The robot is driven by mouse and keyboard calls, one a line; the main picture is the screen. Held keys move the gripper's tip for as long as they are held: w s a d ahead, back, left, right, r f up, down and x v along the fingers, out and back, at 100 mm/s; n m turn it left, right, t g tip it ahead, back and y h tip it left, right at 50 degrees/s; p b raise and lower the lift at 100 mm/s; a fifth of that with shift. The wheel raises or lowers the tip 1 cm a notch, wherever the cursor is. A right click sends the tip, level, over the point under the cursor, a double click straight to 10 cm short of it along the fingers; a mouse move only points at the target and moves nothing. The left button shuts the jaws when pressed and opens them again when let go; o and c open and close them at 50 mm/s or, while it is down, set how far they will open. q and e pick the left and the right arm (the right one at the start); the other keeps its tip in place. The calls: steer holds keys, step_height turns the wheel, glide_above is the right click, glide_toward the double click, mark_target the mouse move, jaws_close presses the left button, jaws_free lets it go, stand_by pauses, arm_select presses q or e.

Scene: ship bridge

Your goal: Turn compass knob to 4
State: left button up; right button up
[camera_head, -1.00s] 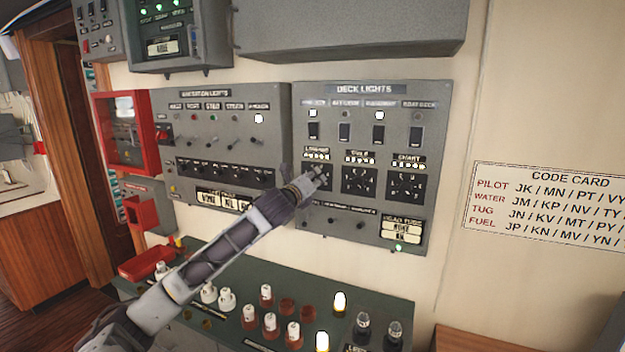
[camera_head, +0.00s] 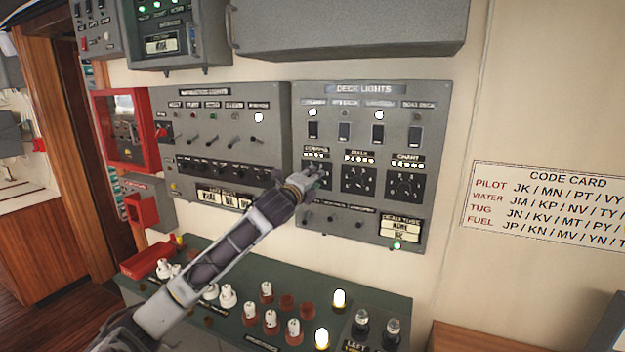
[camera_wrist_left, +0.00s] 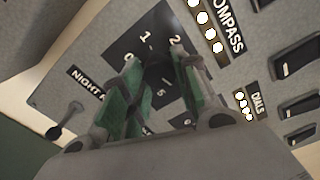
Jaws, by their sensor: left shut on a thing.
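The compass dial, a black square plate with white numbers (camera_wrist_left: 128,44), is on the grey deck lights panel (camera_head: 392,100). Its label "COMPASS" and a row of lit white dots show beside it in the left wrist view. Numbers 1, 2 and 5 are readable; others are partly covered. My left gripper (camera_head: 312,178) reaches the dial from the lower left in the head view. In the left wrist view its green-padded fingers (camera_wrist_left: 155,88) are shut around the compass knob at the dial's middle. The knob and its pointer are mostly hidden between the fingers. My right gripper is not in view.
The dials knob (camera_head: 358,180) and chart knob (camera_head: 405,186) sit close to the right. Small levers (camera_head: 331,219) lie just below. A green console (camera_head: 245,303) with several white and red knobs and lit lamps is under my arm. A grey cabinet (camera_head: 350,28) overhangs above.

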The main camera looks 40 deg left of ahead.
arm_select(q)
steer(key=o, duration=1)
steer(key=shift+s, duration=0.15)
steer(key=v, duration=1.1)
steer(key=shift+s, duration=0.35)
stand_by(0.3)
stand_by(0.5)
